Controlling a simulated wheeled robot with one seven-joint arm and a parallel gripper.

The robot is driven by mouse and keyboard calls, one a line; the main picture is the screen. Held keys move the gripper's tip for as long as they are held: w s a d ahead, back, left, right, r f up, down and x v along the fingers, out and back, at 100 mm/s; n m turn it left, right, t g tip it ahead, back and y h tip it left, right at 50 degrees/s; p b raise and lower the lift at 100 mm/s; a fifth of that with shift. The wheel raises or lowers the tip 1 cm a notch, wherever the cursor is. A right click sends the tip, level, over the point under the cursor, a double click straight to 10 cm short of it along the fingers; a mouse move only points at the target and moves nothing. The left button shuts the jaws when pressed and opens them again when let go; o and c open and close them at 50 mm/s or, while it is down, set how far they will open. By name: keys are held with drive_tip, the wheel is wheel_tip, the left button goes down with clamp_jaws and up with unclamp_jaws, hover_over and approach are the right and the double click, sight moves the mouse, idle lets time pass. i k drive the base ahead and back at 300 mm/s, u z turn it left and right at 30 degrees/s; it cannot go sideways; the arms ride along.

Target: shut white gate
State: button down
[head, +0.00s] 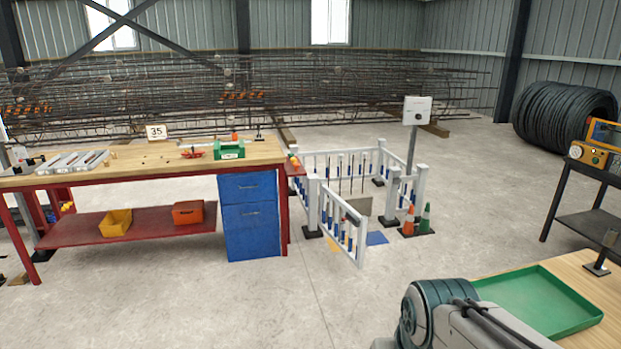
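The white gate (342,226) is a low white railed panel with blue-sleeved bars. It stands swung open toward me from the white post (313,203) at its left. A gap separates its free end from the white post (391,197) on the right. Behind it is a small pen of white railings (335,163). A grey and blue part of my arm shows at the lower right, well apart from the gate. My gripper is not in view.
A red-framed workbench (145,157) with blue drawers (250,217) stands left of the gate. Orange and green cones (425,218) stand by the right post. A table with a green tray (540,301) is at lower right. The floor before the gate is clear.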

sight(360, 221)
drive_tip(key=u, duration=0.15)
drive_tip(key=i, duration=3.95)
drive_tip(key=u, duration=0.1)
